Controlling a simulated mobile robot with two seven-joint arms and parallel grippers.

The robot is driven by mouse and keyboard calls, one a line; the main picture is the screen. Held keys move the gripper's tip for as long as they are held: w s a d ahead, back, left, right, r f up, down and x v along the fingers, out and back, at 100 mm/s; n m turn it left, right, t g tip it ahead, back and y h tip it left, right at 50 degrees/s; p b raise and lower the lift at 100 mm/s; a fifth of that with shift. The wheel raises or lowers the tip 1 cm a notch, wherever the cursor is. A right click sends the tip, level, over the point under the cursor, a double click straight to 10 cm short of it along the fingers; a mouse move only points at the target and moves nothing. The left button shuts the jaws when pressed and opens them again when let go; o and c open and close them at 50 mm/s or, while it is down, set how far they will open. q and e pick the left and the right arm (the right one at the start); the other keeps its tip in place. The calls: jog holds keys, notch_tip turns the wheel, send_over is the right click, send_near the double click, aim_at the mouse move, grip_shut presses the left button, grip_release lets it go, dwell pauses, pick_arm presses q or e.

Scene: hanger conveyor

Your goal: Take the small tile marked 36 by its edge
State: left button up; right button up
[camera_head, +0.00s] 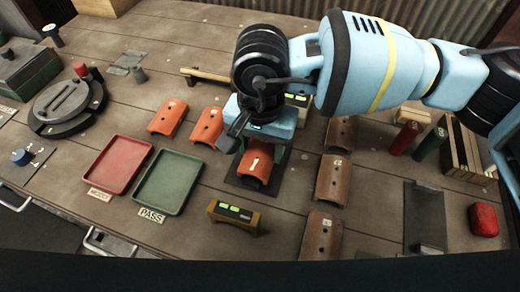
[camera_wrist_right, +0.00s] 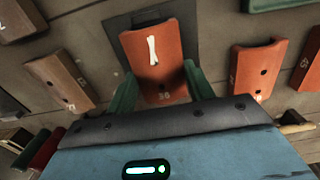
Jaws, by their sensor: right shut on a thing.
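The small orange curved tile (camera_head: 256,165) sits over a dark square plate (camera_head: 238,181) at the middle of the bench. A white mark shows on its top. In the right wrist view the same tile (camera_wrist_right: 158,62) shows the number 36 near its close edge, with a dark hole above it. My right gripper (camera_wrist_right: 160,88) has its green fingers on both sides of the tile's close end and is shut on it. In the head view my right gripper (camera_head: 262,142) comes down over the far end of the tile and hides it. My left gripper is not in view.
Orange tiles (camera_head: 207,127) lie to the left and brown tiles (camera_head: 333,179) to the right. A red tray (camera_head: 115,165) and a green PASS tray (camera_head: 168,181) lie left. A small device with green lights (camera_head: 234,216) stands in front. A red block (camera_head: 483,220) is at right.

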aim_at(261, 150)
notch_tip(261, 150, up, 10)
dwell(0.5)
